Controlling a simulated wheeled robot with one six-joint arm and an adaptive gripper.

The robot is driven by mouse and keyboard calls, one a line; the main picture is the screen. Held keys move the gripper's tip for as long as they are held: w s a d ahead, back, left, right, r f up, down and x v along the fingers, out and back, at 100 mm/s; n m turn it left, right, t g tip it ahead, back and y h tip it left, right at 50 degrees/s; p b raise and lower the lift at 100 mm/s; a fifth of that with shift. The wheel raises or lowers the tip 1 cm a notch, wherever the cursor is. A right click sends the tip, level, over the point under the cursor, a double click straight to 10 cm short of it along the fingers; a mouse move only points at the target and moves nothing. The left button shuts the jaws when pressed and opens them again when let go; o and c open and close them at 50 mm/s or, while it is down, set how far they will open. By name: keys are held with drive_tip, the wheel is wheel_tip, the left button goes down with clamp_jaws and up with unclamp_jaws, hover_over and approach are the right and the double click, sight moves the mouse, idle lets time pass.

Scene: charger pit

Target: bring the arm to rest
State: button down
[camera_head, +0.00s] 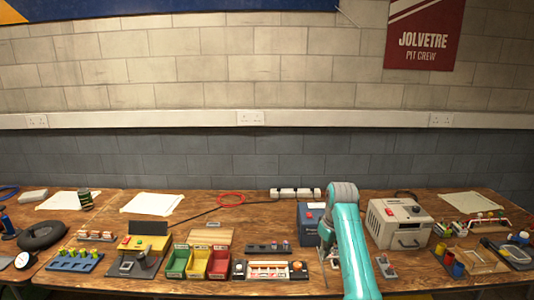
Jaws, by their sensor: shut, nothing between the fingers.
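My teal arm (350,245) rises from the bottom edge, right of the middle, to a grey joint above the bench. From there it bends back down. My gripper (326,248) hangs low at the left side of the arm, in front of a dark blue box (309,222). It is small and partly hidden by the arm. It is shut and holds nothing. I cannot tell how far it is from the bench top.
The wooden bench (190,205) is crowded along its front. Red, yellow and green bins (197,262) and a rack (270,270) stand left of the arm. A cream box (398,222) stands close on its right. A white power strip (295,194) lies behind.

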drive_tip(key=s+f+t, duration=0.1)
drive_tip(key=s+f, duration=0.2)
drive_tip(key=f, duration=0.5)
drive_tip(key=s+f+m+t, duration=0.1)
drive_tip(key=s+f, duration=0.3)
drive_tip(key=f, duration=0.3)
drive_tip(key=s+f+t, duration=0.1)
drive_tip(key=s+f, duration=0.2)
drive_tip(key=f, duration=0.5)
drive_tip(key=s+f+m+t, duration=0.15)
drive_tip(key=s+f, duration=0.35)
drive_tip(key=s, duration=0.5)
drive_tip(key=s+f+m+t, duration=0.15)
drive_tip(key=s+f, duration=0.35)
drive_tip(key=s, duration=0.5)
drive_tip(key=s+r+t, duration=0.2)
drive_tip(key=s+r, duration=0.2)
drive_tip(key=s, duration=0.7)
drive_tip(key=s+r+t, duration=0.2)
drive_tip(key=s+r, duration=0.1)
drive_tip(key=s, duration=0.8)
drive_tip(key=s+r+m+t, duration=0.1)
drive_tip(key=s+r, duration=0.6)
drive_tip(key=r, duration=0.3)
drive_tip(key=s+r+t, duration=0.2)
drive_tip(key=s+r, duration=0.5)
drive_tip(key=r, duration=0.3)
drive_tip(key=shift+s+r+m+h, duration=0.15)
drive_tip(key=shift+s+m+h, duration=0.05)
drive_tip(key=shift+m+h, duration=0.2)
